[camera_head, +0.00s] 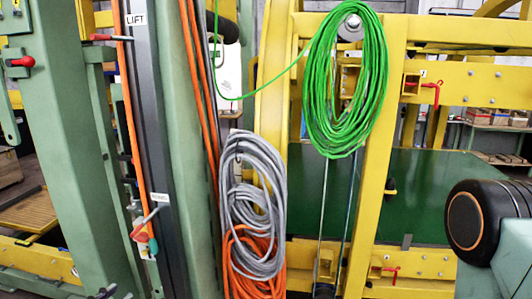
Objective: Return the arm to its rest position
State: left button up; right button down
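Neither of my grippers shows in the head view, so I cannot see their fingers or whether they hold anything. At the right edge a dark rounded joint with an orange ring and a pale housing shows, which appears to be part of my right arm. It stands in front of the yellow frame (377,200) and the dark green panel (418,185). The rest of that arm is out of view. No link that I can identify as my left arm shows.
A green cable coil (345,85) hangs on the yellow frame. Grey (252,200) and orange (250,282) coils hang left of centre.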

pick_arm(q)
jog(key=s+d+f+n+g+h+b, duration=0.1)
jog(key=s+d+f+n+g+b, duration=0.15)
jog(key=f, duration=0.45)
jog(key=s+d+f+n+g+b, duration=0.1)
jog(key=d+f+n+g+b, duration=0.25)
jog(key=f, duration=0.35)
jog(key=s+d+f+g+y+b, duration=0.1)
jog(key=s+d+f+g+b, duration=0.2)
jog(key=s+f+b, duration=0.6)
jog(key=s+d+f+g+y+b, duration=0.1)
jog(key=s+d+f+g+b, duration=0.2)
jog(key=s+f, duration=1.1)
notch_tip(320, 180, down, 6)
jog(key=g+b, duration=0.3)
jog(key=b, duration=0.2)
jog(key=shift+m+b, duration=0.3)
jog(key=shift+b, duration=0.05)
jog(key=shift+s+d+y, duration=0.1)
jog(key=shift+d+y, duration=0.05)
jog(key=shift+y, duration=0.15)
